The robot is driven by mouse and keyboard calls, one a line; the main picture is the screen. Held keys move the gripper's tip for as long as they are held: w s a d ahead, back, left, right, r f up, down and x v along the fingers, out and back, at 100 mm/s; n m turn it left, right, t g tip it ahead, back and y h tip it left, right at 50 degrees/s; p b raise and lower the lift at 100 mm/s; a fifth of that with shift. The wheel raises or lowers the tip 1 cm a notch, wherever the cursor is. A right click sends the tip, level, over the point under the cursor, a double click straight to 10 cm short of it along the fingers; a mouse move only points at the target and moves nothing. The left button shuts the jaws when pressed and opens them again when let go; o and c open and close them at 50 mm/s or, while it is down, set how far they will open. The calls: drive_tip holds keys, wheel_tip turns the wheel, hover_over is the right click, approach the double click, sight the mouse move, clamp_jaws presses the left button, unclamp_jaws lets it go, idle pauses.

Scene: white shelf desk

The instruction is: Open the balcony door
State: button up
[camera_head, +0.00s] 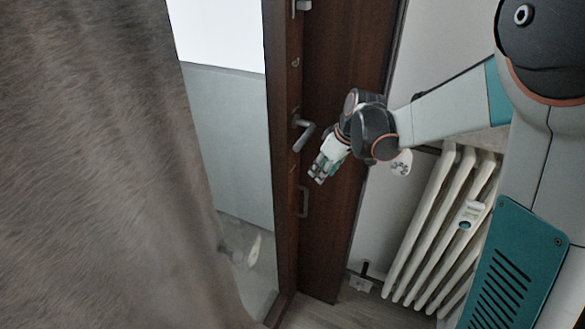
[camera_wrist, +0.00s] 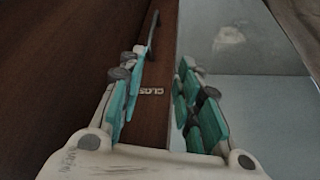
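The dark brown wooden door (camera_head: 345,120) stands in the middle of the head view. Its metal lever handle (camera_head: 303,134) sticks out near the left edge, and a second metal fitting (camera_head: 303,202) sits lower down. My gripper (camera_head: 320,170) is just right of and below the lever, in front of the door, with no clear contact. In the wrist view my gripper (camera_wrist: 160,72) has its teal-padded fingers apart with nothing between them. The brown wood (camera_wrist: 157,110) shows between them with part of a printed word. A dark bar, perhaps the lever (camera_wrist: 152,35), shows beyond the left finger.
A grey-brown curtain (camera_head: 90,170) fills the left of the head view. Between it and the door is a pale bluish surface (camera_head: 232,145), with a small blurred object (camera_head: 253,250) low down. A white radiator (camera_head: 430,235) stands right of the door, below my arm.

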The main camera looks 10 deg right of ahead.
drive_tip(key=shift+n+g+y, duration=0.3)
drive_tip(key=shift+n+g, duration=0.1)
drive_tip(key=shift+n, duration=0.4)
drive_tip(key=w+b+x, duration=0.1)
drive_tip(key=x, duration=0.5)
drive_tip(key=d+b+x, duration=0.1)
drive_tip(key=b+x, duration=0.1)
drive_tip(key=x, duration=0.5)
drive_tip(key=w+d+b+x, duration=0.1)
drive_tip(key=x, duration=0.6)
drive_tip(key=shift+w+d+f, duration=0.2)
drive_tip(key=shift+w, duration=0.2)
clamp_jaws()
